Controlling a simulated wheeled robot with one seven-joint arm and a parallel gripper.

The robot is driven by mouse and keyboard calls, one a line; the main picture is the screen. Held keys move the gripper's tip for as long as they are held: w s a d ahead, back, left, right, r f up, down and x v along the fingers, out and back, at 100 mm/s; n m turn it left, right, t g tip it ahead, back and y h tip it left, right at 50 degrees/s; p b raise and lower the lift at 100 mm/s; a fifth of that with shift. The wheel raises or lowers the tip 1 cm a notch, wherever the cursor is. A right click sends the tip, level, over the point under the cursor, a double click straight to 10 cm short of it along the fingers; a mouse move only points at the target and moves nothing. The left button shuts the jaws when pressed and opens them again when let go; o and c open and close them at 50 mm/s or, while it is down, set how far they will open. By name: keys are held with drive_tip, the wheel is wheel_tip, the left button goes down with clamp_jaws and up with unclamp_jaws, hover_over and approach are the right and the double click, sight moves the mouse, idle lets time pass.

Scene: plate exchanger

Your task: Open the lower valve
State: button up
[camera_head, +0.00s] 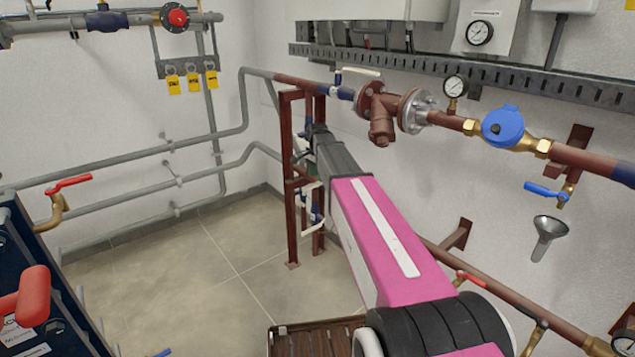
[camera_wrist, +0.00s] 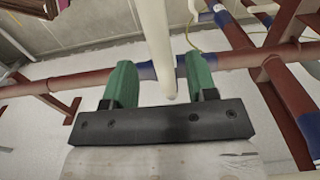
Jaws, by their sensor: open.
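In the head view my gripper (camera_head: 300,156) is at the brown pipe frame, mostly hidden behind my own arm. In the wrist view my gripper (camera_wrist: 160,65) is open, with one green finger on each side of a cream-white lever (camera_wrist: 157,40). The lever's rounded end lies between the fingers, with a visible gap on both sides; contact cannot be told. A white handle (camera_head: 311,192) shows low on the frame in the head view, just below my gripper. A blue section of pipe (camera_wrist: 147,71) shows behind the fingers in the wrist view.
The brown pipe frame (camera_head: 291,225) stands on the tiled floor near the corner. Another white lever (camera_head: 360,72) sits higher on the wall pipe. A brown pipe (camera_wrist: 45,87) crosses behind my fingers. Floor left of the frame (camera_head: 190,270) is clear.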

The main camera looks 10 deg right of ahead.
drive_tip(key=shift+f, duration=1.6)
clamp_jaws()
drive_tip(key=shift+s, duration=0.15)
